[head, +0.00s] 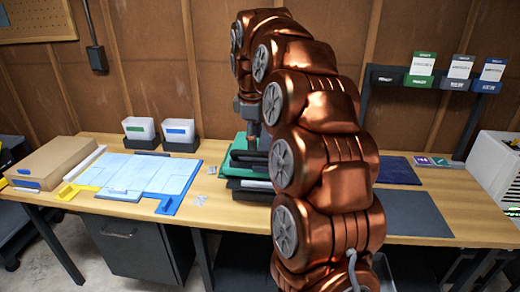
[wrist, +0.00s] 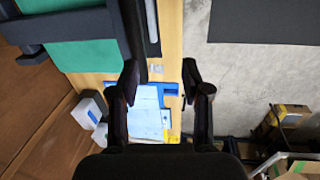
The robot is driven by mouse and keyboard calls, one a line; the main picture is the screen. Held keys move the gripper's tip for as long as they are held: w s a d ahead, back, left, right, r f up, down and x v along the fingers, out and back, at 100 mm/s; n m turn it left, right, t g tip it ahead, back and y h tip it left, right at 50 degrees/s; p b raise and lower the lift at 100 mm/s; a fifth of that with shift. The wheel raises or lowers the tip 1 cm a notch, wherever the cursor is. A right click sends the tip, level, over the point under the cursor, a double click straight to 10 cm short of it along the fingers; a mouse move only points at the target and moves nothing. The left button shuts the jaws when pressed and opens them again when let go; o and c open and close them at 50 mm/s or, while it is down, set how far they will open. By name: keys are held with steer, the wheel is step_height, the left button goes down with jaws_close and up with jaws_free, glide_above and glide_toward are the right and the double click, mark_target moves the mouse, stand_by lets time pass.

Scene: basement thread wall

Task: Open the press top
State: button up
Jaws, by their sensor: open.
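The press (head: 240,160), green and black, sits on the bench in the middle of the head view, partly hidden behind my arm. Its upper and lower parts lie close together. In the wrist view, part of the press (wrist: 80,56) shows at the upper left as a green face between black edges. My gripper (wrist: 162,76) is open, its two dark fingers apart with nothing between them. The press is beside the left finger, with no clear contact. In the head view my gripper (head: 251,130) is just above the press, its fingertips hard to make out.
Left of the press lie pale blue sheets on a blue and yellow board (head: 165,207). Two white bins (head: 139,129) stand behind it, and a cardboard box (head: 52,163) is farther left. Right of my arm are a dark mat (head: 412,212) and a black card rack (head: 367,100).

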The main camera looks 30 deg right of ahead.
steer(key=shift+n, duration=0.3)
steer(key=shift+w+d+f+p, duration=0.3)
steer(key=shift+w+d+f, duration=0.3)
steer(key=shift+f, duration=0.6)
steer(key=shift+w+d+f+p, duration=0.35)
steer(key=shift+d+f, duration=0.4)
steer(key=shift+f, duration=0.4)
steer(key=shift+w+d+f+p, duration=0.3)
steer(key=shift+w+d+f, duration=0.3)
steer(key=shift+f, duration=0.6)
steer(key=shift+s+d, duration=0.1)
jaws_close()
